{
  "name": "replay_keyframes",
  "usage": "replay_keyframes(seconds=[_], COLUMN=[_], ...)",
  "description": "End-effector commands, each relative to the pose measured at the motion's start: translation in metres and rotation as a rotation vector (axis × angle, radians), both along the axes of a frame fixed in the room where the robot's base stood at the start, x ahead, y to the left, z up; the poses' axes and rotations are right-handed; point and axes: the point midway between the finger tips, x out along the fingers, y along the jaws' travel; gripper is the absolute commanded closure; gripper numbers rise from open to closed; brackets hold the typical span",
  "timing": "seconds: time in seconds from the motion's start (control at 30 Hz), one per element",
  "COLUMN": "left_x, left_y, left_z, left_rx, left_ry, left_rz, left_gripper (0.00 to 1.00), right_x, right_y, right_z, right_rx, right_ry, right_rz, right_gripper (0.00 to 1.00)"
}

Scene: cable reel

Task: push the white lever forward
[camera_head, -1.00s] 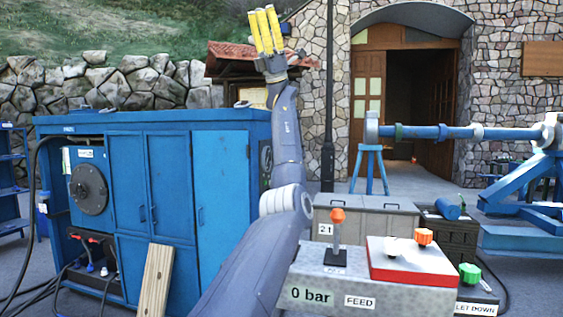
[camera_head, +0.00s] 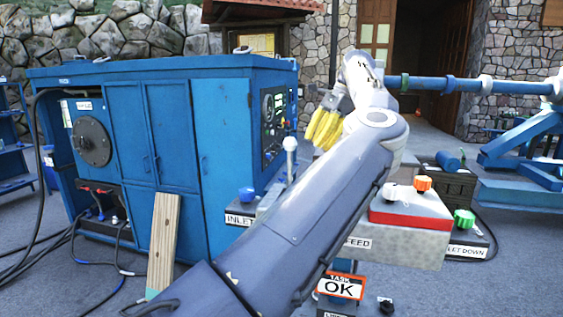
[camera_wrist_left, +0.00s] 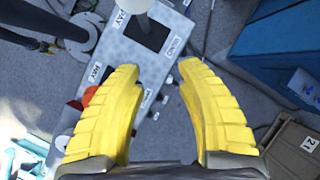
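The white lever (camera_head: 291,158) stands upright in the head view, with a pale round knob on a thin stem, left of my left gripper. In the left wrist view, a pale lever (camera_wrist_left: 139,8) at the top edge rises beside a dark slot in a grey panel (camera_wrist_left: 125,52); its upper part is cut off. My left gripper (camera_head: 325,125) has yellow fingers pointing down. My forearm hides much of the control panel in the head view. My right gripper is not in view.
A blue cabinet (camera_head: 175,140) stands on the left with a wooden plank (camera_head: 163,240) leaning on it. A blue knob (camera_head: 246,194) sits near the INLET label.

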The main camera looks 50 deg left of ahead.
Motion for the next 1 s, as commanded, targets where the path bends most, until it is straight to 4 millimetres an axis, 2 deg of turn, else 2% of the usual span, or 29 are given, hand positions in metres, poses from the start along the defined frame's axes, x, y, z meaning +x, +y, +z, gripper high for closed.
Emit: replay_keyframes(seconds=[0.03,0.13,0.37,0.67,1.0], left_x=[0.008,0.017,0.012,-0.019,-0.067], left_y=[-0.011,-0.022,-0.024,-0.013,0.004], left_z=[-0.007,-0.017,-0.021,-0.021,-0.021], left_rx=[-0.036,-0.081,-0.102,-0.100,-0.099], left_ry=[-0.020,-0.043,-0.052,-0.052,-0.051], left_rz=[-0.008,-0.015,-0.014,-0.010,-0.012], left_gripper=[0.64,0.64,0.64,0.64,0.64], right_x=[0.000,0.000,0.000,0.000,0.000], right_y=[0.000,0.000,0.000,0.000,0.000], right_z=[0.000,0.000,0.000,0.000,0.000], right_rx=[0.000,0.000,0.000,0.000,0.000], right_ry=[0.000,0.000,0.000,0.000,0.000], right_rz=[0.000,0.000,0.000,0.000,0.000], right_gripper=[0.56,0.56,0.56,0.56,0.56])
